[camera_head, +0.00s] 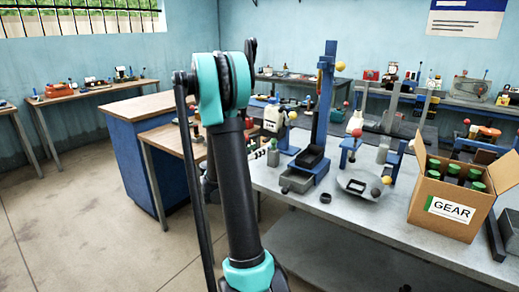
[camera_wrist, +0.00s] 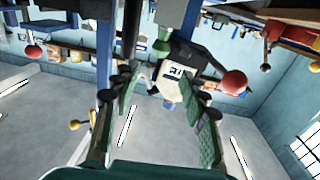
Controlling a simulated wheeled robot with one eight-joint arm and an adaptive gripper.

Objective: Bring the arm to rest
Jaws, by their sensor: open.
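My arm fills the middle of the head view, and my gripper cannot be made out there. In the wrist view my gripper (camera_wrist: 160,95) is open, with its two green-padded fingers spread apart. No object is clearly held between the pads. A pale bottle with a dark-printed label (camera_wrist: 175,86) appears beyond the fingers in the tilted wrist view; I cannot tell how far off it is. In the head view a similar labelled bottle (camera_head: 273,120) stands on the bench just right of my arm.
The grey workbench (camera_head: 330,228) carries a tall blue stand (camera_head: 325,110), a smaller blue stand with a pan (camera_head: 360,183), and a cardboard box marked GEAR (camera_head: 452,212) with green-capped bottles. A blue cabinet (camera_head: 140,165) stands left. The floor (camera_head: 80,225) at left is clear.

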